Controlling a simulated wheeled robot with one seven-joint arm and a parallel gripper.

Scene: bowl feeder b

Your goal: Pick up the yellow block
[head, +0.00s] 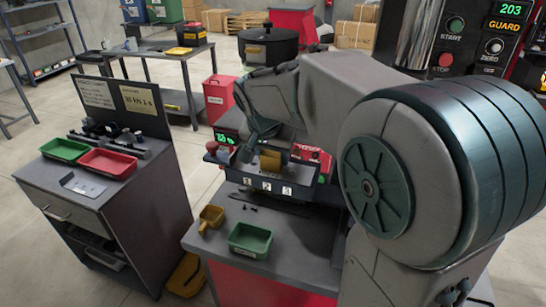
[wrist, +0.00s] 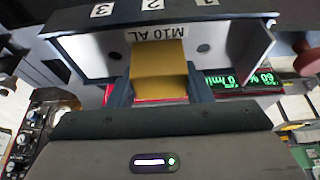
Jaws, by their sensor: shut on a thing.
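The yellow block (head: 270,161) is at the dark tray (head: 235,181) with labels 1, 2 and 3 on its front. In the wrist view the yellow block (wrist: 160,70) stands between the two fingers of my gripper (wrist: 160,90), in front of the tray wall marked "M10 AL". My gripper is shut on the block, with a finger against each side. My arm and hand hide part of the tray in the head view. I cannot tell whether the block touches the tray floor.
A green bin (head: 250,239), a small yellow scoop (head: 211,217) and dark bolts lie on the bench in front of the tray. A green digital readout (wrist: 245,82) sits beside the tray. A side cabinet at left holds green (head: 65,150) and red (head: 108,162) trays.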

